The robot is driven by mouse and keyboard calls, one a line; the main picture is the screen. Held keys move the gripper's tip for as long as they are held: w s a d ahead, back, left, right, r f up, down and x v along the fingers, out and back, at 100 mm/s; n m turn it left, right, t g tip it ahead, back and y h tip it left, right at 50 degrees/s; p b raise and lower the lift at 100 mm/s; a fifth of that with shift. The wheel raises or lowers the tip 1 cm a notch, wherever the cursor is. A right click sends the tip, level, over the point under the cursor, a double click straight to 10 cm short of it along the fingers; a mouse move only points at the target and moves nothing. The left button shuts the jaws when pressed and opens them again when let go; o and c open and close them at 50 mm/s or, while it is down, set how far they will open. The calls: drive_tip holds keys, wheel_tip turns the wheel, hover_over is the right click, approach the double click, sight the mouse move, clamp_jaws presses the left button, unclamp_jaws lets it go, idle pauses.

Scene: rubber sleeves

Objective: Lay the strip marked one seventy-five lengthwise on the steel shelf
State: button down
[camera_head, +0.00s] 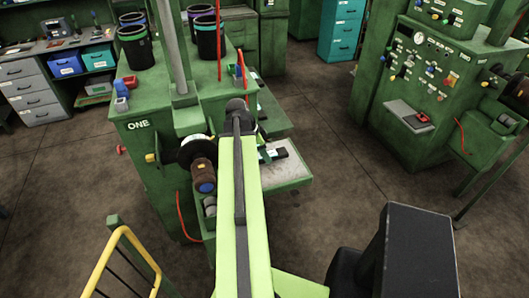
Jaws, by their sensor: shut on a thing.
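The steel shelf (287,176) is a pale grey plate on the right side of the green machine marked ONE. A dark bar with a pale patch (273,154) lies on it, partly behind my lime-green arm. I cannot read any marking on it. My arm reaches forward over the machine and ends in a dark joint beside the shelf. My gripper is hidden behind the arm and joint. No strip marked one seventy-five can be made out.
Dark cups with coloured rims (136,46) stand on the green machine (150,125). A yellow rail (112,250) is at the lower left. A green control cabinet (428,75) stands at the right. Open floor (325,130) lies between the shelf and this cabinet.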

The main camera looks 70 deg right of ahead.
drive_tip(key=shift+f+b, duration=0.4)
drive_tip(key=shift+f, duration=0.5)
drive_tip(key=shift+f+b, duration=0.6)
drive_tip(key=c, duration=0.7)
unclamp_jaws()
drive_tip(key=shift+c, duration=0.2)
drive_tip(key=p+v, duration=1.1)
drive_tip(key=v, duration=0.1)
drive_tip(key=shift+s, duration=0.1)
drive_tip(key=shift+s, duration=0.1)
